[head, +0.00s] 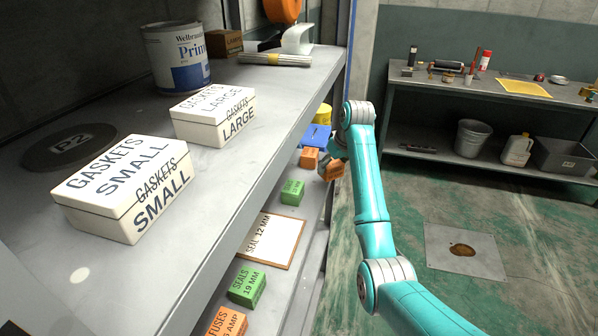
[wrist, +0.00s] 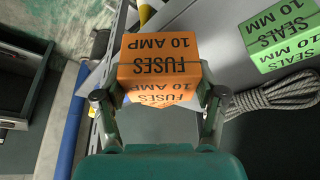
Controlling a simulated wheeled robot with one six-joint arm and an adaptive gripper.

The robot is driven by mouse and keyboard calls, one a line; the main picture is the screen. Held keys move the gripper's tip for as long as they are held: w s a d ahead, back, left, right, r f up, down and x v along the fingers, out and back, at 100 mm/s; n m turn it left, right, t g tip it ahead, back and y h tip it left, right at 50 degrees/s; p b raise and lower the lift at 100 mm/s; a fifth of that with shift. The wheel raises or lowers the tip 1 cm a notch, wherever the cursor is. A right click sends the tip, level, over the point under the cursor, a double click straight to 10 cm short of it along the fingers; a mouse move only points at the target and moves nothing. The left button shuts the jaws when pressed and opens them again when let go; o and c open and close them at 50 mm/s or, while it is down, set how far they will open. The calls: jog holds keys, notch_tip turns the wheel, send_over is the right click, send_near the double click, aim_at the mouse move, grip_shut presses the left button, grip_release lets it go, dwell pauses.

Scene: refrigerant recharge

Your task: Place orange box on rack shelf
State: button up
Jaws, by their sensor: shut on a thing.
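My gripper (wrist: 158,95) is shut on an orange box (wrist: 159,58) marked "FUSES 10 AMP", with one finger on each side of it. In the head view the held orange box (head: 331,170) is at the right edge of the rack's lower shelf (head: 310,225), partly covered by my gripper. I cannot tell whether it touches the shelf. Another orange box (head: 309,157) sits farther back on that shelf, beside a blue item (head: 317,134). A green box (head: 292,191) stands nearer on the shelf.
A green "SEALS 10 MM" box (wrist: 283,38) and a coiled rope (wrist: 270,97) lie right of the held box. A framed card (head: 271,241), a green box (head: 247,286) and an orange box (head: 227,322) occupy the near shelf. The upper shelf overhangs.

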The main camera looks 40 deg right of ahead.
jog(key=w+a, duration=0.4)
jog(key=w, duration=0.1)
jog(key=w+a, duration=0.2)
jog(key=shift+w, duration=0.4)
jog(key=shift+f, duration=1.75)
jog(key=shift+f, duration=0.1)
jog(key=o, duration=1.2)
jog(key=shift+c, duration=0.2)
